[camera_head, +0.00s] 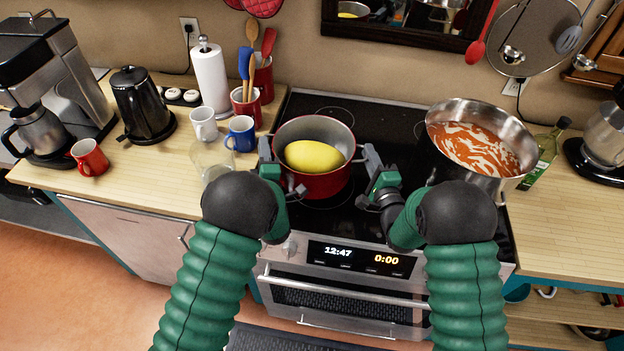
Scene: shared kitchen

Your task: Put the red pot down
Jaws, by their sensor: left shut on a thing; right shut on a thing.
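The red pot (326,184) has a yellow oval thing (314,157) inside it. The pot is upright over the left part of the black stove top (390,130); I cannot tell whether its base touches the surface. My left gripper (270,168) is shut at the pot's left side, on its handle. My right gripper (374,171) is shut at the pot's right side, on the other handle. The handles are mostly hidden by the grippers.
A large steel pot (480,140) with red and white contents stands on the stove's right. A green bottle (544,155) is beside it. Left of the stove are a blue mug (241,134), a white mug (203,124) and a glass (212,160). Bare stove top lies between the pots.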

